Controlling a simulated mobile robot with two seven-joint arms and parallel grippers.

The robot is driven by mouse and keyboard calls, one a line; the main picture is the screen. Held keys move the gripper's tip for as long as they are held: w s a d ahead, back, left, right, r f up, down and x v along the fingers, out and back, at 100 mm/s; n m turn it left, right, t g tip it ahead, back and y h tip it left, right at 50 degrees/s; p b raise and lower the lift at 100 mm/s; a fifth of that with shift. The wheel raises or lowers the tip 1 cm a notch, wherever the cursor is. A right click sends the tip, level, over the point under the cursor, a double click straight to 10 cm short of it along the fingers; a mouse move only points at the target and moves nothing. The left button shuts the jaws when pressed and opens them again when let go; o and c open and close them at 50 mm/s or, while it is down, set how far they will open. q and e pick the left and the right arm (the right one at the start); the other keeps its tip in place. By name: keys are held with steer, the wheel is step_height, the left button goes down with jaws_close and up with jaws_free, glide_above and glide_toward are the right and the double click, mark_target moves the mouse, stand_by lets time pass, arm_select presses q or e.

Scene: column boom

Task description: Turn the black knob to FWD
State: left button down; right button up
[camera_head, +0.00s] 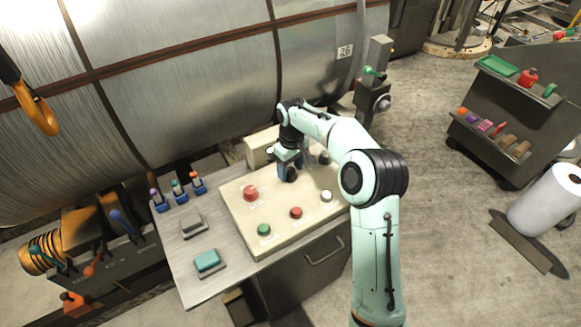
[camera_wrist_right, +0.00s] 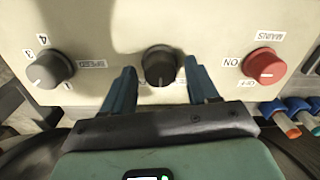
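The black knob (camera_wrist_right: 160,66) is on the beige control panel (camera_wrist_right: 215,15), between a grey SPEED knob (camera_wrist_right: 50,70) and a red MAINS knob (camera_wrist_right: 265,66). My right gripper (camera_wrist_right: 160,80) is open, with one blue finger on each side of the black knob. A gap shows between the knob and each finger; how deep the fingertips reach is unclear. Labels beside the knob are mostly hidden, and I cannot read its setting. In the head view the black knob (camera_head: 291,176) shows below my right gripper (camera_head: 287,166). My left gripper is out of view.
A red button (camera_head: 296,212), a green button (camera_head: 264,230) and a white button (camera_head: 326,196) are on the panel's front part. Colored levers (camera_head: 178,190) and a teal-topped switch (camera_head: 208,260) are left of it. A large metal drum (camera_head: 190,80) stands close behind.

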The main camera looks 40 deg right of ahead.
steer(key=c, duration=0.8)
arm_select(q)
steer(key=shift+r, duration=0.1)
arm_select(e)
steer(key=shift+m, duration=0.3)
steer(key=m, duration=0.3)
steer(key=shift+p, duration=0.35)
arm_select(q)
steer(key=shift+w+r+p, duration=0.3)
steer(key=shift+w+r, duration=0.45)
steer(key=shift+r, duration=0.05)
arm_select(e)
steer(key=shift+a+m, duration=0.1)
steer(key=shift+m, duration=2.6)
steer(key=o, duration=1)
steer(key=shift+o, duration=0.2)
